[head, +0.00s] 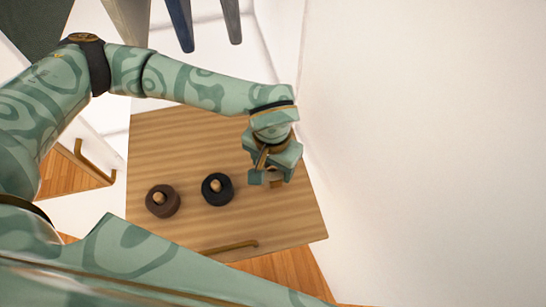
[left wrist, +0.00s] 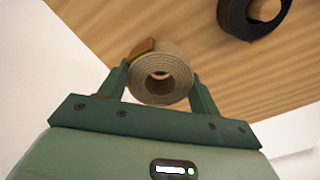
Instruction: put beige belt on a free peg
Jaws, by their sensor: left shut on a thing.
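The beige belt (left wrist: 181,74) is a tight roll in the left wrist view, with its spiral end facing the camera and a round hole in its middle. My left gripper (left wrist: 160,82) is shut on it, one finger on each side. In the head view my left gripper (head: 272,178) is over the right part of the wooden board (head: 180,135) and mostly hides the belt. I cannot tell whether a peg is inside the roll's hole. A dark brown roll (head: 163,209) and a black roll (head: 217,202) each sit around a wooden peg. No bare peg shows clearly. My right gripper is out of view.
The black roll also shows in the left wrist view (left wrist: 236,20). A brass handle (head: 228,247) is at the board's near edge, and another handle (head: 95,162) is at the left. A white wall (head: 420,140) rises close on the right. Dark hanging cloth (head: 180,22) is at the top.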

